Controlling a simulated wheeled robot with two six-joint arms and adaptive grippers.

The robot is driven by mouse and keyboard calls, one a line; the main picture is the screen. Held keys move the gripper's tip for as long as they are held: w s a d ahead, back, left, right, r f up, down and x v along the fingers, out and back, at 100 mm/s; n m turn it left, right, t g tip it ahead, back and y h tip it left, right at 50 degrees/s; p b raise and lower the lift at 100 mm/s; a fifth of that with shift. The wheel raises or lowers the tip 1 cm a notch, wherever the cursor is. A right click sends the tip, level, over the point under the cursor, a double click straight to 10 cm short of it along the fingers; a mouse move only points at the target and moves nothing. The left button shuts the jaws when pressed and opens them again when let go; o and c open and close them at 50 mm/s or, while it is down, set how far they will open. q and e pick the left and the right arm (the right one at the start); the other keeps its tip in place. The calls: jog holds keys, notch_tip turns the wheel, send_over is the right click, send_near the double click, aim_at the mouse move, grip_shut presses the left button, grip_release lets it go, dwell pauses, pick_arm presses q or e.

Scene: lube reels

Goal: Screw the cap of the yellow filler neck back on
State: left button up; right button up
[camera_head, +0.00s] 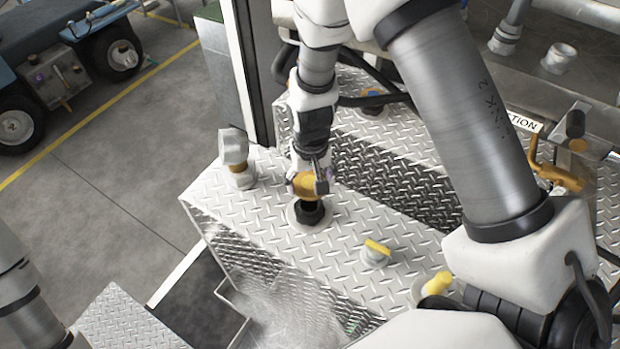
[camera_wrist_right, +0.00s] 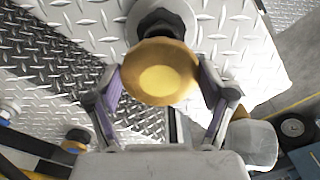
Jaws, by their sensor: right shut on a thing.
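The yellow-gold cap (camera_head: 303,185) is between the fingers of my right gripper (camera_head: 308,182), which is shut on it. In the right wrist view the round cap (camera_wrist_right: 160,73) sits between the two purple-padded fingers (camera_wrist_right: 160,88). A black faceted piece (camera_head: 309,212) is directly under the cap, over a round pale flange (camera_head: 294,222) on the diamond-plate tank top. The black piece (camera_wrist_right: 161,24) also shows behind the cap in the wrist view. I cannot tell whether cap and black piece are joined or only close. My left gripper is out of view.
A grey-capped neck (camera_head: 235,155) stands left of my right gripper. Two smaller yellow-topped fittings (camera_head: 376,252) (camera_head: 437,285) are at the tank's lower right. A raised diamond-plate step (camera_head: 385,165) and black hoses (camera_head: 375,99) lie behind. Open floor (camera_head: 110,170) is at left.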

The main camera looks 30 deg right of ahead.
jog(key=shift+w+f, duration=0.15)
jog(key=shift+f, duration=0.35)
jog(key=shift+s+a+f+b, duration=0.25)
jog(key=shift+s+f+b, duration=0.1)
jog(key=shift+f+b, duration=0.35)
jog(key=shift+w+d+f+b, duration=0.15)
jog(key=shift+f+b, duration=0.2)
jog(key=shift+f, duration=0.3)
jog(key=shift+w+f+b, duration=0.1)
jog(key=shift+f+b, duration=0.2)
jog(key=shift+f, duration=0.3)
jog(key=shift+s+f, duration=0.15)
jog(key=shift+f, duration=0.15)
jog(key=shift+f, duration=0.55)
